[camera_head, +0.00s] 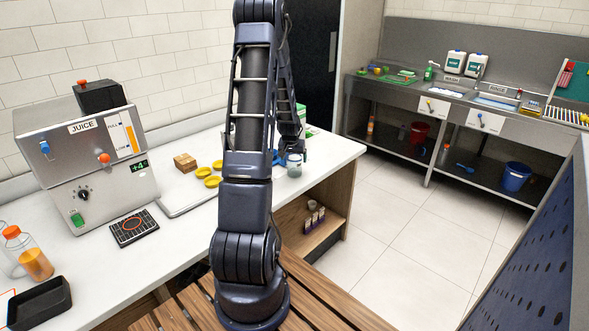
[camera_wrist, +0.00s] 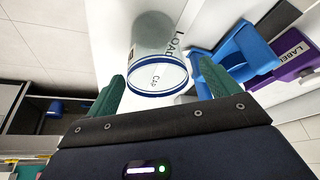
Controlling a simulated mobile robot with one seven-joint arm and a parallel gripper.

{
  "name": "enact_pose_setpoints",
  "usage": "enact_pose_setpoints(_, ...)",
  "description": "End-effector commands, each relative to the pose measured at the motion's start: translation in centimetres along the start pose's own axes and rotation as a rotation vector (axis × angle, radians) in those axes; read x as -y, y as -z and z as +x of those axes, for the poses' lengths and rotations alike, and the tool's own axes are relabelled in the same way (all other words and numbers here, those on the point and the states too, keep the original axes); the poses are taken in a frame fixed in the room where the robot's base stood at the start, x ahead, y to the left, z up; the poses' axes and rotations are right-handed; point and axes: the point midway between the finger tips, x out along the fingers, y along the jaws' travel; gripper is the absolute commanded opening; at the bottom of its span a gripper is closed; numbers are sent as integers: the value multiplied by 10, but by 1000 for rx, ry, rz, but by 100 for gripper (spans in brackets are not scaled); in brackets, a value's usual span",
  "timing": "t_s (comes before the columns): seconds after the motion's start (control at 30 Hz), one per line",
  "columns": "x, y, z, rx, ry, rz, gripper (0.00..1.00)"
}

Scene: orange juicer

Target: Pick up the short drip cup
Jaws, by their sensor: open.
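I cannot tell whether either finger touches the cup.
A blue holder (camera_wrist: 238,58) and a purple box marked LABEL (camera_wrist: 292,57) lie close right of the cup in the wrist view. The juicer (camera_head: 85,150), a wooden block (camera_head: 185,162) and yellow dishes (camera_head: 211,181) are left of my arm on the counter (camera_head: 335,147).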

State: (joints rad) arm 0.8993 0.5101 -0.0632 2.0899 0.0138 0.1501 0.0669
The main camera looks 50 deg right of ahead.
Motion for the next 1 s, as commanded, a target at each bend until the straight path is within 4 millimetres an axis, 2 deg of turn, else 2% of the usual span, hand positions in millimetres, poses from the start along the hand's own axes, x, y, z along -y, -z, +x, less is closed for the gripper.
enact_pose_setpoints(0.3,-4,-2,38,2,-1,0,88)
enact_pose_setpoints(0.6,-4,-1,44,1,0,0,88)
enact_pose_setpoints(0.83,-4,-1,43,1,0,0,43)
enact_pose_setpoints(0.87,-4,-1,43,1,0,0,39)
enact_pose_setpoints(1.0,-4,-1,43,0,0,0,39)
